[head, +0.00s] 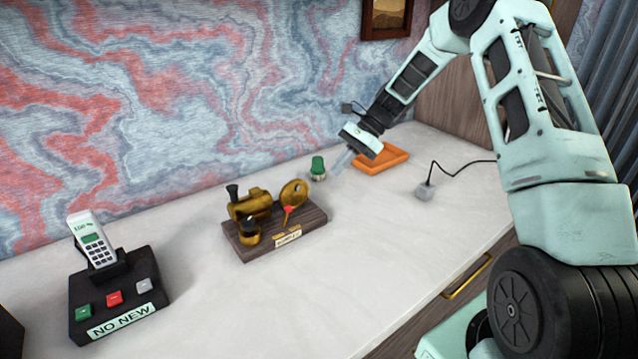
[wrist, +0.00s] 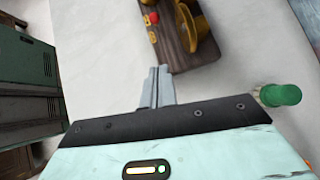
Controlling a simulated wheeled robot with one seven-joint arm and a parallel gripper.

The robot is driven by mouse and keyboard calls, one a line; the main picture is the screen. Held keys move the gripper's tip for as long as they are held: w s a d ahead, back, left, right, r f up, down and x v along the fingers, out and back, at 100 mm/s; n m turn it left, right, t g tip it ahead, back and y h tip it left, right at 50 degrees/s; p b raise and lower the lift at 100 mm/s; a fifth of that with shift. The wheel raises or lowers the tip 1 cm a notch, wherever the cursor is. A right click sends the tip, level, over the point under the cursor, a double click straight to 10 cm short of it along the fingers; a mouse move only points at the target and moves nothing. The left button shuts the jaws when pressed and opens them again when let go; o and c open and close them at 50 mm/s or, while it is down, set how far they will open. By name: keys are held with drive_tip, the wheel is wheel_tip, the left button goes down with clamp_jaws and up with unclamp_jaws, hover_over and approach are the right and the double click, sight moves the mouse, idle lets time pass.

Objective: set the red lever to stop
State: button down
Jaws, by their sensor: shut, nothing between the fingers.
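A brass steam-engine model (head: 252,205) with a wheel stands on a dark wooden base (head: 310,222) in the middle of the desk. Its red lever (head: 289,209) rises in front of the wheel; small orange labels and a pale plate with unreadable text are at its foot. In the wrist view, the engine (wrist: 188,22) is cut off at the top, with the red lever tip (wrist: 154,18) near its edge. My gripper (head: 340,163) is shut and empty, behind and right of the engine, apart from it. Its closed fingers also show in the wrist view (wrist: 158,75).
A green-topped object (head: 318,166) stands close to my fingers. An orange tray (head: 381,160) lies below my wrist. A grey block with a cable (head: 424,191) is to the right. A phone on a black base (head: 118,295) stands front left. The desk before the engine is clear.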

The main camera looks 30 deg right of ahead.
drive_tip(key=p, duration=0.1)
approach(286, 217)
drive_tip(key=f, duration=0.1)
drive_tip(key=d+f, duration=0.1)
drive_tip(key=f, duration=0.1)
drive_tip(key=shift+w+d+f, duration=0.15)
drive_tip(key=shift+d+f, duration=0.15)
drive_tip(key=shift+a+r+p, duration=0.15)
drive_tip(key=shift+a+p, duration=0.15)
drive_tip(key=shift+a, duration=0.8)
drive_tip(key=shift+w+a, duration=0.1)
drive_tip(key=shift+a, duration=0.55)
drive_tip(key=shift+a+r+h+p, duration=0.1)
drive_tip(key=shift+a+h+p, duration=0.15)
drive_tip(key=shift+p, duration=0.25)
